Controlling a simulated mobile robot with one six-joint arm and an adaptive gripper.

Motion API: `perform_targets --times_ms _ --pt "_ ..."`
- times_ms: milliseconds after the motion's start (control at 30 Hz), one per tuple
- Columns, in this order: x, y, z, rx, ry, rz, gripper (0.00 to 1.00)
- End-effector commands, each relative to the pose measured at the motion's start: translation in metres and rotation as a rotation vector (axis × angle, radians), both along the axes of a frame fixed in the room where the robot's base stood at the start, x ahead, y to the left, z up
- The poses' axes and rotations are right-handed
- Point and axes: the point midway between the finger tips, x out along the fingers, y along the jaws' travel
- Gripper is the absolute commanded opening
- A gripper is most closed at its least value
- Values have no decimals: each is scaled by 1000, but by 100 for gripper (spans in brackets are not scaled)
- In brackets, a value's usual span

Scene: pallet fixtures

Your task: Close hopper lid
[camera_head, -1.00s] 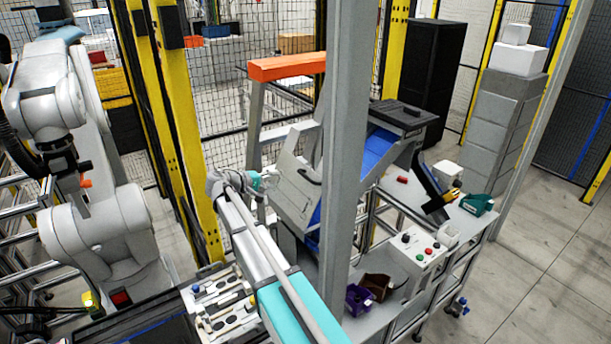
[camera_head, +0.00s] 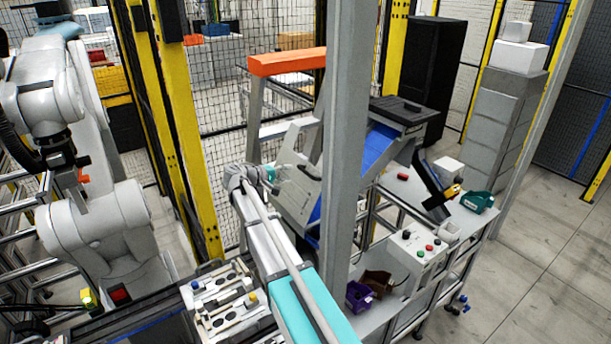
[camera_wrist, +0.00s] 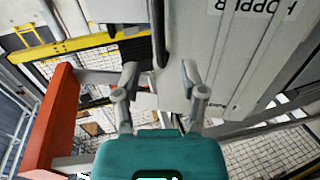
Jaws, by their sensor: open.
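The hopper is a grey sloped housing with a light grey panel (camera_head: 296,201) left of the post in the head view. In the wrist view a light grey panel with the word HOPPER (camera_wrist: 225,55) fills the upper right. A dark bar handle (camera_wrist: 158,32) stands off a grey panel there. My gripper (camera_wrist: 160,72) is open and empty, its two fingers pointing toward the handle. The handle's lower end lies between the fingertips in the picture; I cannot tell its depth or any contact. In the head view my gripper (camera_head: 270,174) is beside the panel, its fingers mostly hidden.
A grey post (camera_head: 345,130) stands in front of the hopper. An orange-topped frame (camera_head: 287,64) is behind it and shows at left in the wrist view (camera_wrist: 52,120). A blue conveyor (camera_head: 377,146) slopes right of the post. A button box (camera_head: 418,246) and small bins sit on the table.

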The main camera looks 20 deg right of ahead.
Motion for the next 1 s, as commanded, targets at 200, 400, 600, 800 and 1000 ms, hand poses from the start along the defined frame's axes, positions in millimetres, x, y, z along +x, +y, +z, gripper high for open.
perform_targets --times_ms 200,400,600,800,1000 --pt "6 -34 -12 0 0 -3 54" --pt "10 -59 -18 0 0 -2 54" --pt "12 -74 -22 0 0 0 54" --pt "12 -78 -22 0 0 0 54" --pt "12 -78 -22 0 0 0 54"
